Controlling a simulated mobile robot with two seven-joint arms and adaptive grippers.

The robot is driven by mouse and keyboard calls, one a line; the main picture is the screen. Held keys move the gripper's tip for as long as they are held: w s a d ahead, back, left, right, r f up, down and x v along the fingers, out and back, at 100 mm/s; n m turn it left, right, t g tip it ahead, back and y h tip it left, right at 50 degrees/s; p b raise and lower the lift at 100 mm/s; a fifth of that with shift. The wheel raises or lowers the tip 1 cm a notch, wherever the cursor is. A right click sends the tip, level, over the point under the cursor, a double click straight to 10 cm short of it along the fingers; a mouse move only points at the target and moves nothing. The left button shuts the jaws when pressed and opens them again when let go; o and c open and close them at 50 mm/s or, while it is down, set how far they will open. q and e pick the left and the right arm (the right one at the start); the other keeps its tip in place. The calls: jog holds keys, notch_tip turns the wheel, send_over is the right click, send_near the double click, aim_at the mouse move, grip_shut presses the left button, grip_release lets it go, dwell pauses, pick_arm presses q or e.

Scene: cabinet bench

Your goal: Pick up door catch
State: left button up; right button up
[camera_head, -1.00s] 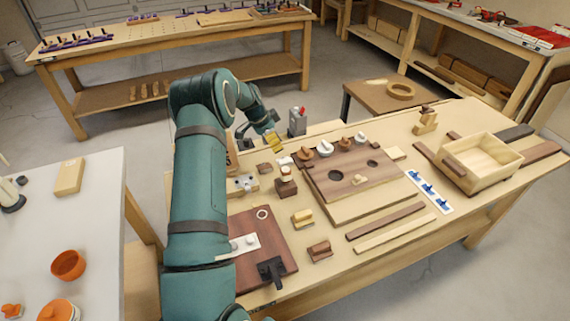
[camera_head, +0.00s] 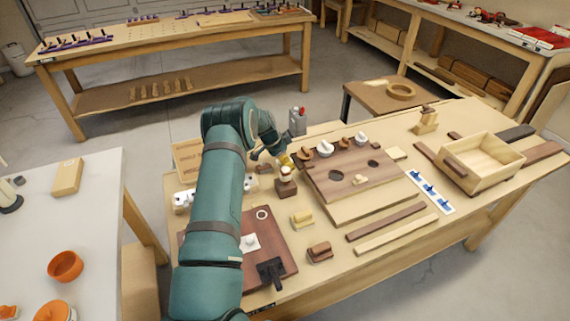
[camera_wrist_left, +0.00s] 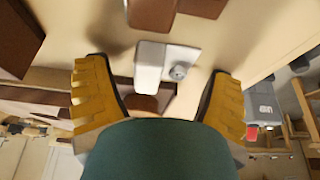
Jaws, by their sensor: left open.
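A small white fitting with a round metal screw or stud, which looks like the door catch (camera_wrist_left: 165,64), lies on the bench in the left wrist view. My left gripper (camera_wrist_left: 157,68) is open, with its yellow fingers on either side of the catch and no visible contact. In the head view my left gripper (camera_head: 286,160) is low over the back of the bench, beside a wooden block with a white-topped knob (camera_head: 286,186). The catch is hidden there by my gripper and arm. My right gripper is not in view.
A brown panel with two holes (camera_head: 340,186) lies right of my gripper, with several knobs behind it. A grey container with a red top (camera_head: 298,121) stands behind. Brown blocks (camera_wrist_left: 151,14) lie close to the catch. A wooden drawer box (camera_head: 500,160) is at the right.

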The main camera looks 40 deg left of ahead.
pick_arm(q)
jog(key=c, duration=0.9)
jog(key=shift+c, duration=0.3)
jog(key=shift+r, duration=0.15)
notch_tip(320, 180, up, 10)
jog(key=shift+f+p, duration=0.1)
jog(key=shift+p, duration=0.4)
